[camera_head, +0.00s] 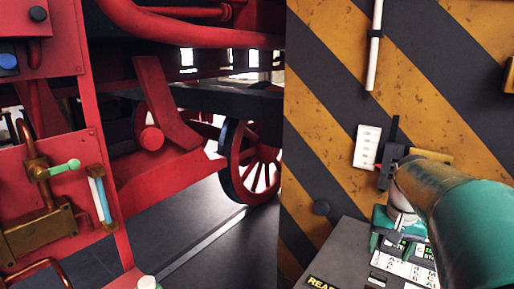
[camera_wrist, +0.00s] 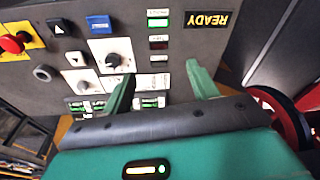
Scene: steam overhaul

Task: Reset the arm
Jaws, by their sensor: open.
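In the wrist view my gripper (camera_wrist: 160,85) is open, with its two green fingers apart and nothing visible between them. The fingers point toward a grey control panel (camera_wrist: 100,50), which appears upside down. The panel carries a READY label (camera_wrist: 208,21), a large black-and-white knob (camera_wrist: 113,59), a blue arrow button (camera_wrist: 98,24) and a red button (camera_wrist: 14,43) on yellow. In the head view my teal arm reaches in from the right over the panel (camera_head: 345,250). My fingertips cannot be made out clearly there.
A yellow-and-black striped wall (camera_head: 330,120) stands behind the panel, with a white gauge card (camera_head: 367,147) on it. At left is a red locomotive frame with a spoked wheel (camera_head: 252,165), a brass valve (camera_head: 40,170) and a gauge glass (camera_head: 100,195). Open floor (camera_head: 190,225) lies between.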

